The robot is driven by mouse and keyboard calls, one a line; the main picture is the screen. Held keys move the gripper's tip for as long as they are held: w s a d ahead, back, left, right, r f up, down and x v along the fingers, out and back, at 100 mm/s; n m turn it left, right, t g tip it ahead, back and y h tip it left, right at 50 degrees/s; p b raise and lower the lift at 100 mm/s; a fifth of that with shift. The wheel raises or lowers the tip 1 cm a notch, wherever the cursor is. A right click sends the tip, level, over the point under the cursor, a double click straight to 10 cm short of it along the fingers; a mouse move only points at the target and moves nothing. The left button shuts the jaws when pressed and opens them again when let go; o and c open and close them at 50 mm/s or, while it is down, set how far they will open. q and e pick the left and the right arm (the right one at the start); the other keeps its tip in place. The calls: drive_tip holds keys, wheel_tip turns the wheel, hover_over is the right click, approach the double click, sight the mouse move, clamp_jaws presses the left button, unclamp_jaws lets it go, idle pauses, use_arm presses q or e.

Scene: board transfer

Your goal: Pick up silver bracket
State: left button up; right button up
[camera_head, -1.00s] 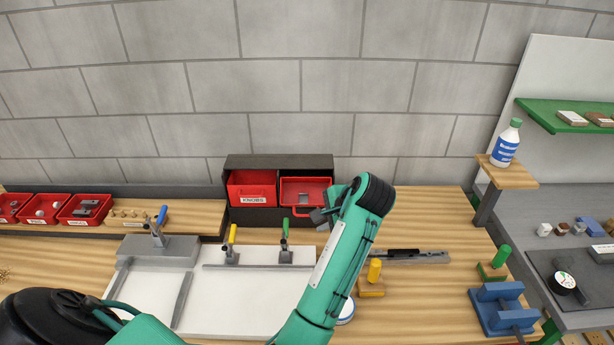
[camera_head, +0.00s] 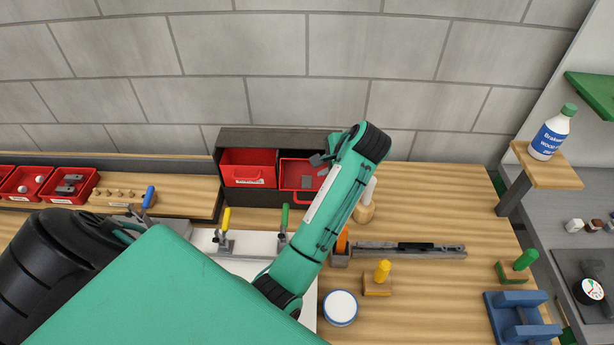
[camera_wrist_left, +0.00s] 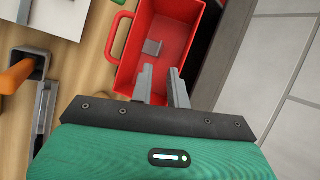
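A small silver-grey bracket lies in the right red bin (camera_head: 287,174) of the black two-bin rack; in the left wrist view the bracket (camera_wrist_left: 152,48) rests on the bin's floor, toward its far part. My left gripper (camera_head: 319,159) is at the right red bin's upper right in the head view. In the left wrist view its two grey fingers (camera_wrist_left: 162,75) are apart with nothing between them. They point into the red bin (camera_wrist_left: 163,20), and the bracket lies beyond their tips, apart from them. My right gripper is in neither view.
The left red bin (camera_head: 247,160) stands beside it in the black rack (camera_head: 262,138), against the block wall. Green-handled and yellow-handled clamps (camera_head: 224,232) stand in front. A white-lidded round tin (camera_head: 341,307) and a grey rail (camera_head: 430,251) lie to the right.

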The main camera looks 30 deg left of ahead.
sight(307, 182)
use_arm(q)
drive_tip(key=x, duration=0.3)
drive_tip(key=shift+w+a+f+p, duration=0.15)
drive_tip(key=shift+a+f+p, duration=0.05)
drive_tip(key=shift+p, duration=0.1)
drive_tip(key=shift+a+f+p, duration=0.2)
drive_tip(key=shift+f+p, duration=0.05)
drive_tip(key=shift+p, duration=0.15)
drive_tip(key=p+x, duration=0.2)
drive_tip(key=x, duration=0.2)
drive_tip(key=shift+f, duration=0.15)
drive_tip(key=shift+a+f, duration=0.15)
drive_tip(key=shift+f, duration=0.1)
clamp_jaws()
